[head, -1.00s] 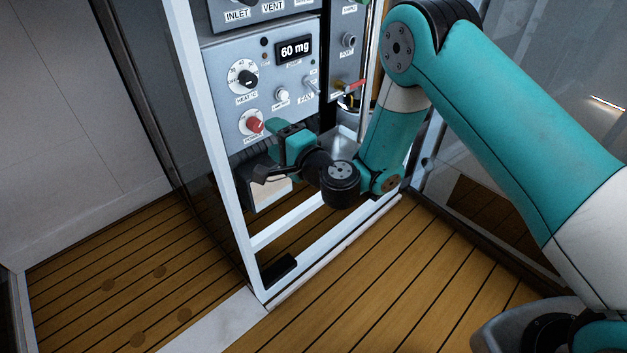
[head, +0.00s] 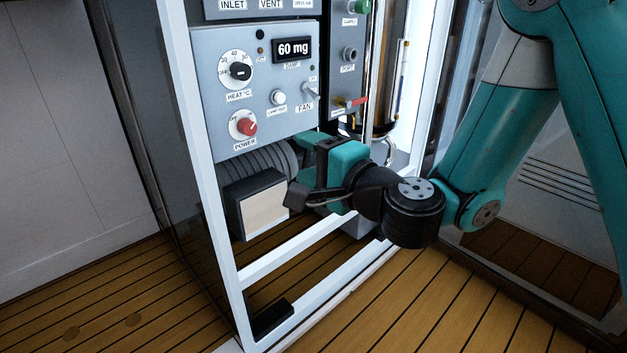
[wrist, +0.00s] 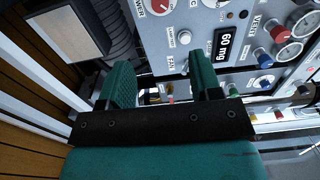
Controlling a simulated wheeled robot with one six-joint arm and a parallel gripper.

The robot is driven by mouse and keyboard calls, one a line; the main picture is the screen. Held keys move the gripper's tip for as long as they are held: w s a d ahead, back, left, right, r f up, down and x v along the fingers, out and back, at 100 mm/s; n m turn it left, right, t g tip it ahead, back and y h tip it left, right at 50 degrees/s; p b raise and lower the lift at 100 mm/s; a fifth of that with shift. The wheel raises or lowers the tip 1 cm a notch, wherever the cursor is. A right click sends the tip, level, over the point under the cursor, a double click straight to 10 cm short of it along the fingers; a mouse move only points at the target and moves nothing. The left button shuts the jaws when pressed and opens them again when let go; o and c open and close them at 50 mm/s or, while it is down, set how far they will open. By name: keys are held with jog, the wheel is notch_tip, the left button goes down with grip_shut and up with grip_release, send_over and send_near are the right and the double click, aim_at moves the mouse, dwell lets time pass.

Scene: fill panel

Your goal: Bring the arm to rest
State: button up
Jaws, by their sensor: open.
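My gripper (wrist: 160,88) shows in the wrist view with its two teal fingers apart and nothing between them. In the head view my gripper (head: 300,172) is in front of the lower part of the panel frame, below the grey control panel (head: 215,85). Its fingertips are partly hidden there by its own body. The panel has a display reading 60 mg (head: 293,49), a heat dial (head: 240,71), a red power knob (head: 246,127) and a fan switch (head: 310,90). In the wrist view the panel (wrist: 200,45) lies beyond the fingers.
A dark box with a pale front (head: 265,208) and a ribbed hose (head: 225,170) sit close to my gripper's left. White frame bars (head: 300,253) run below it. A glass column (head: 395,95) stands to the right. Wooden floor (head: 400,305) is clear in front.

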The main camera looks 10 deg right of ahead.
jog(key=shift+s+d, duration=0.2)
jog(key=shift+s, duration=0.15)
jog(key=s+a+r+n+g+y+p, duration=0.25)
jog(key=s+a+n+g+y, duration=0.2)
jog(key=s+n+g, duration=0.85)
jog(key=s+d+n+g+h+p, duration=0.2)
jog(key=s+d+n+h, duration=0.3)
jog(key=s+d+h, duration=0.55)
notch_tip(320, 180, up, 37)
jog(key=w+d+p, duration=0.1)
jog(key=p, duration=3.5)
jog(key=shift+w+d+p, duration=0.25)
jog(key=shift+p, duration=0.1)
